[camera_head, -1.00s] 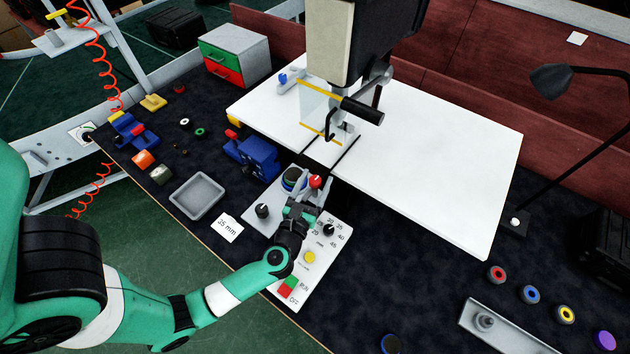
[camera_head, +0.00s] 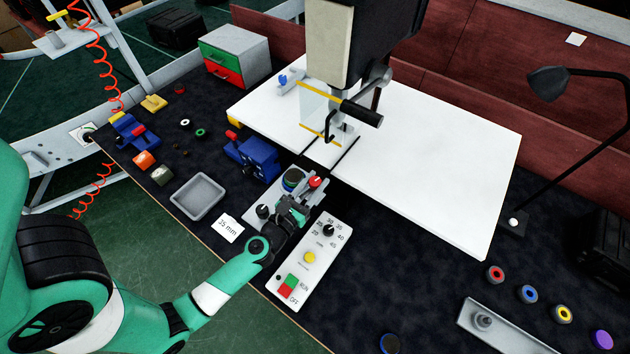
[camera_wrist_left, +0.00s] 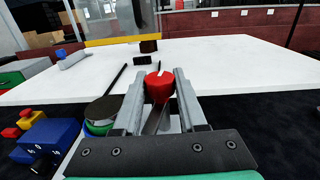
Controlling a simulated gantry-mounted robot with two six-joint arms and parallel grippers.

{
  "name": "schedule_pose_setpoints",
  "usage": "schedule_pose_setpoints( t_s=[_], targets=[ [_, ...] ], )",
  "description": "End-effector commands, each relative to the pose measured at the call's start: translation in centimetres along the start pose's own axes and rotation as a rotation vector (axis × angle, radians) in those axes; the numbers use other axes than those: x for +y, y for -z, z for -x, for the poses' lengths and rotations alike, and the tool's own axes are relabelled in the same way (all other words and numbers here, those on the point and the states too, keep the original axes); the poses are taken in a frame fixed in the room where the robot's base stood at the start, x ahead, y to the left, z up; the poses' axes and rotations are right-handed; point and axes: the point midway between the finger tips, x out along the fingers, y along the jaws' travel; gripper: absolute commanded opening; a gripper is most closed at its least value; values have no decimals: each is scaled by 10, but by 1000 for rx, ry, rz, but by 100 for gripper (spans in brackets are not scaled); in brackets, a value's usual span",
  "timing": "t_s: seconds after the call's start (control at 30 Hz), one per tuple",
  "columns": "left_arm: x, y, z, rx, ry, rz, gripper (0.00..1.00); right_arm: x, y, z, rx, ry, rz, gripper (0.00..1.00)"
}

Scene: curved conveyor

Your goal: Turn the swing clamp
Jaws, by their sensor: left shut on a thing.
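The swing clamp's red knob (camera_head: 316,182) stands on a light grey fixture plate (camera_head: 281,207) in front of the white table. Beside the knob, to its left, is a dark-topped round stack with a green layer (camera_head: 293,177). My left gripper (camera_head: 307,192) reaches in from the lower left and is shut on the red knob. In the left wrist view the red knob (camera_wrist_left: 159,86) sits between the two grey fingers. A slanted metal piece below it, perhaps the clamp arm, is partly hidden by the fingers. My right gripper is out of view.
A control panel (camera_head: 322,248) with a yellow button lies right of my wrist. A black knob (camera_head: 263,211) is close on the left. A blue block (camera_head: 258,157) stands behind left. The white machine table (camera_head: 440,180) with an overhead machine head (camera_head: 335,45) is behind.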

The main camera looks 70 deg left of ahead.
Motion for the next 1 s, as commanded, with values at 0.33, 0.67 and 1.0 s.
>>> schedule_pose_setpoints(
  t_s=[0.33, 0.67, 1.0],
  targets=[
    [1, 0, 1, 1, 160, 2, 0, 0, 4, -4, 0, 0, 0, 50],
    [0, 0, 1, 0, 166, 2, 46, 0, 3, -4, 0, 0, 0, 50],
    [0, 0, 1, 0, 166, 1, 71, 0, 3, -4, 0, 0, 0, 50]
  ],
)
